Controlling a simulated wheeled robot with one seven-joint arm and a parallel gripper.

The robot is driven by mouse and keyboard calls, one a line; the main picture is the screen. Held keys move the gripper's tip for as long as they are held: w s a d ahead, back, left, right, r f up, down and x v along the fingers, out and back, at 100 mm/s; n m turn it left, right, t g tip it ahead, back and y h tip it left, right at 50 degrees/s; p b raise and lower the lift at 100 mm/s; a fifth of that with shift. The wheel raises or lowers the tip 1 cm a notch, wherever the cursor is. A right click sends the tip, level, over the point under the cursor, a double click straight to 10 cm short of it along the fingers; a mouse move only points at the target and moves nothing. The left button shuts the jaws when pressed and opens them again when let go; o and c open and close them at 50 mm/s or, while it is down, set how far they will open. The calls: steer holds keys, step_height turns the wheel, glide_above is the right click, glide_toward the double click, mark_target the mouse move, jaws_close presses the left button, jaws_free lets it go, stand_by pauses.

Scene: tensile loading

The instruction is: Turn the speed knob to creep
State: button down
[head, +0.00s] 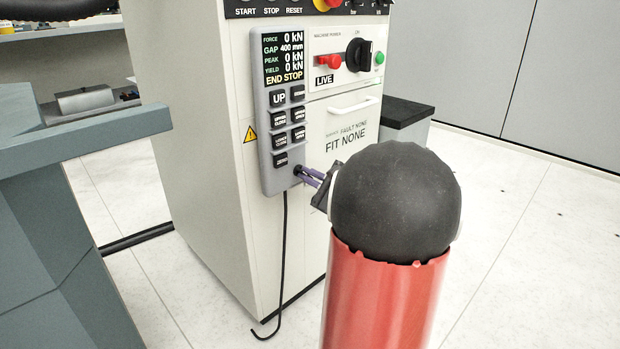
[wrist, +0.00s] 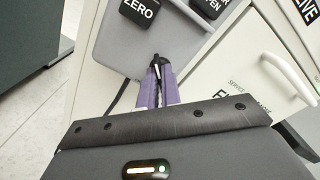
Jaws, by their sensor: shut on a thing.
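The speed knob (head: 298,170) is a small black knob at the lower right of the grey handset panel (head: 268,188). In the wrist view the knob (wrist: 157,62) shows just below the ZERO button, with a pale pointer line on it. My gripper (head: 305,174) reaches it from the right, and its purple fingers (wrist: 158,80) are shut on the knob's sides. The fingers hide much of the knob, and I cannot read any speed marks around it. The display (head: 284,58) reads END STOP, with gap 400 mm and force 0 kN.
Several black buttons, among them UP (head: 278,99) and ZERO (head: 281,159), sit above the knob. A black cable (head: 284,250) hangs below the panel. A grey bench (head: 60,150) stands at left.

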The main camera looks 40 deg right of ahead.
steer(key=c, duration=1.6)
jaws_free()
steer(key=s, duration=0.7)
steer(key=shift+s+d, duration=0.35)
steer(key=shift+s, duration=0.05)
